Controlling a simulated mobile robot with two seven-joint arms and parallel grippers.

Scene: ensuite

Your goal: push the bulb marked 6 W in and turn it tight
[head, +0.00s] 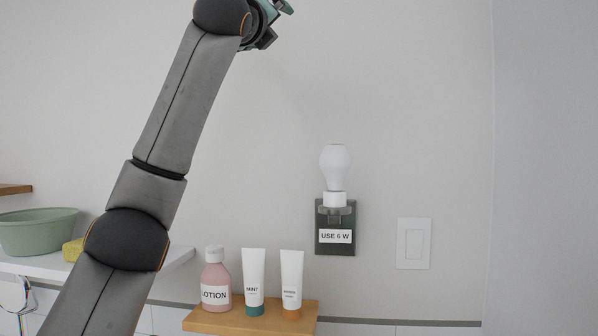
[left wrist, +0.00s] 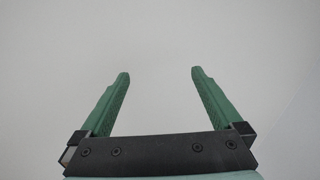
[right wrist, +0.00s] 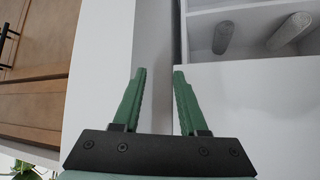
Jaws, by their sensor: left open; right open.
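A white bulb (head: 335,166) stands upright in a white socket (head: 335,199) on a dark wall plate (head: 322,242). The plate carries a label (head: 335,236) reading "USE 6 W". No marking is readable on the bulb, and I cannot tell how far in it sits. My left gripper (head: 284,6) is at the top of the head view, above and left of the bulb and apart from it. In the left wrist view its fingers (left wrist: 158,82) are open and empty, facing bare wall. My right gripper (right wrist: 159,74) is open and empty, away from the bulb, and shows only in the right wrist view.
A wooden shelf (head: 250,324) below the plate holds a pink lotion bottle (head: 217,279) and two white tubes (head: 254,272). A light switch (head: 413,243) is right of the plate. A green basin (head: 38,231) stands at left. The wall around the bulb is clear.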

